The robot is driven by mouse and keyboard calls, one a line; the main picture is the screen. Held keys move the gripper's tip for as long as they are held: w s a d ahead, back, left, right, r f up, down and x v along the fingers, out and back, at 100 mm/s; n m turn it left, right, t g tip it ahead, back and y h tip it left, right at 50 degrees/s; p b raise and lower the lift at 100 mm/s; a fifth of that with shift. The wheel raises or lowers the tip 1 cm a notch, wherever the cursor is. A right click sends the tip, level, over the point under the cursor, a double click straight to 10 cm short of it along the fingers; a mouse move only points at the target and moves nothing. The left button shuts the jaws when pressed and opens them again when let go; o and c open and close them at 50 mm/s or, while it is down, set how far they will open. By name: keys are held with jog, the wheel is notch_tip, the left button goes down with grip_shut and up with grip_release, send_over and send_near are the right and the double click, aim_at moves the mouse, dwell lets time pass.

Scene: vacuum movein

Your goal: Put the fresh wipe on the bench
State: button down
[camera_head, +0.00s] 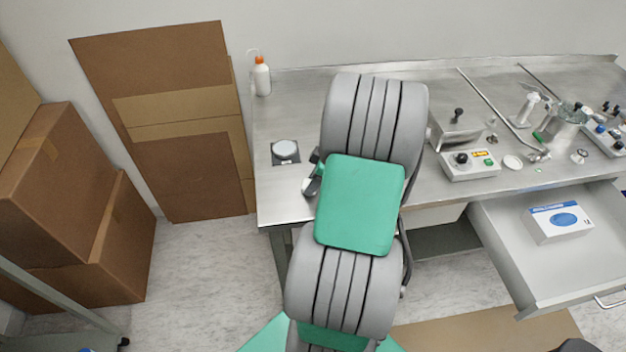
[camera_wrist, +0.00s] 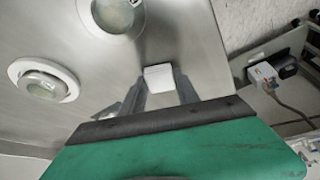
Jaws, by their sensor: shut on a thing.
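In the wrist view my gripper (camera_wrist: 160,88) is shut on a small white square thing, which I take to be the fresh wipe (camera_wrist: 158,76). It sits between the fingertips, over a grey metal surface; whether it touches that surface I cannot tell. In the head view my arm covers the middle of the steel bench (camera_head: 285,100). Only a dark part of my gripper shows there, at the arm's left side over the bench, and the wipe is hidden.
A dark square with a pale disc (camera_head: 285,150) lies on the bench's left part. A white bottle with an orange cap (camera_head: 262,78) stands at the back left. A control box (camera_head: 470,165) and metal parts fill the right. An open drawer (camera_head: 530,275) holds a blue-white box (camera_head: 557,222).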

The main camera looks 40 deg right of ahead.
jog(key=shift+f, duration=0.2)
jog(key=c, duration=0.9)
grip_release()
jog(key=b+v, duration=0.1)
jog(key=v, duration=1.1)
jog(key=w+a+r+m+h, duration=0.1)
jog(key=w+a+r, duration=0.15)
jog(key=a, duration=0.65)
jog(key=w+a+r+m, duration=0.1)
jog(key=w+a+m, duration=0.15)
jog(key=a, duration=0.65)
jog(key=s+a+m, duration=0.1)
jog(key=s+a, duration=0.2)
jog(key=a, duration=0.3)
jog(key=s+a+f+m+h, duration=0.1)
jog(key=s+a+m, duration=0.1)
jog(key=a, duration=0.4)
jog(key=shift+s+a+h, duration=0.3)
jog(key=shift+s+a, duration=0.05)
jog(key=shift+a, duration=0.05)
